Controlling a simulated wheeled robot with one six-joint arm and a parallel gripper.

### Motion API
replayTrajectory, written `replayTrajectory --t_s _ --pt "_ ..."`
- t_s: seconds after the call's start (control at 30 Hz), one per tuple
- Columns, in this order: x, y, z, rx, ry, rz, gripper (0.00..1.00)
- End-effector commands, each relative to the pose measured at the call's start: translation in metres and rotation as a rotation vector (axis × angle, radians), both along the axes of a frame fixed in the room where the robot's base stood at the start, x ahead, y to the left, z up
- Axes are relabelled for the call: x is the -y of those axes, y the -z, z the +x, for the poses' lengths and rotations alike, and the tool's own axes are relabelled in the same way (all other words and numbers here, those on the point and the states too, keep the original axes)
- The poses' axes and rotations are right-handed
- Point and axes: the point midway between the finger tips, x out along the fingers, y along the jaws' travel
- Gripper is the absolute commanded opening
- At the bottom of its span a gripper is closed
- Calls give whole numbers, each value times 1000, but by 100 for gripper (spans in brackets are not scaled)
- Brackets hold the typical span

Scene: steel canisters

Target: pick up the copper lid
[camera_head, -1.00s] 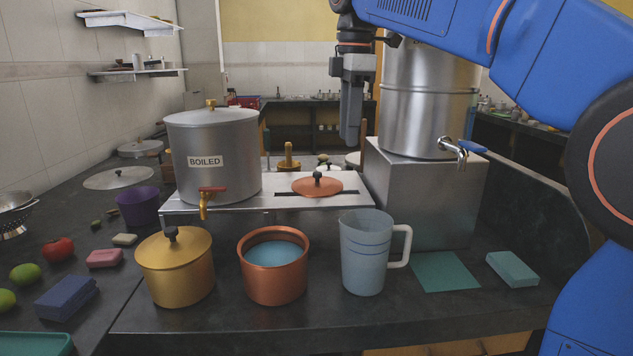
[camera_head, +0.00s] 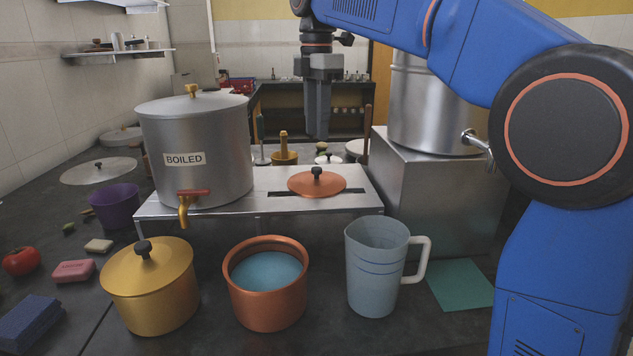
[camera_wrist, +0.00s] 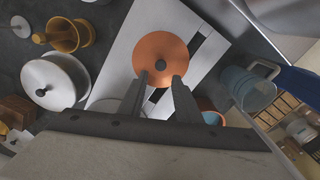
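The copper lid (camera_head: 317,181) is a flat round disc with a black knob. It lies on the steel stand's top (camera_head: 265,182), over a dark slot, right of the large pot. My gripper (camera_head: 316,136) hangs pointing down above and apart from the lid. In the wrist view the lid (camera_wrist: 160,50) shows whole disc and knob, slightly overlapped by the fingertips. My gripper (camera_wrist: 158,78) is open there, with a clear gap between two fingers and nothing in it.
The steel pot marked BOILED (camera_head: 200,135) stands left on the stand. A gold lidded pot (camera_head: 155,295), a copper pot (camera_head: 265,305) and a blue jug (camera_head: 370,275) stand in front. A steel drum (camera_head: 425,110) rises at right on a metal box (camera_head: 435,205).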

Motion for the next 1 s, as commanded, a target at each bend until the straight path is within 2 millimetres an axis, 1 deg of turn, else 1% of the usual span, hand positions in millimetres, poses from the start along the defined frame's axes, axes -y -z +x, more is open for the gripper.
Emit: replayTrajectory --t_s 0.03,0.1,0.2,0.3,0.53,0.83,1.0 --pt "1 10 -1 -3 0 -1 30" --pt "0 22 -1 -3 0 -1 30" --pt "0 37 -1 -3 0 -1 30" --pt "0 46 0 -2 1 -1 30" --pt "0 59 -1 -1 1 0 30" --pt "-1 97 -2 -2 1 -1 30" --pt "-1 104 -2 0 1 0 30"
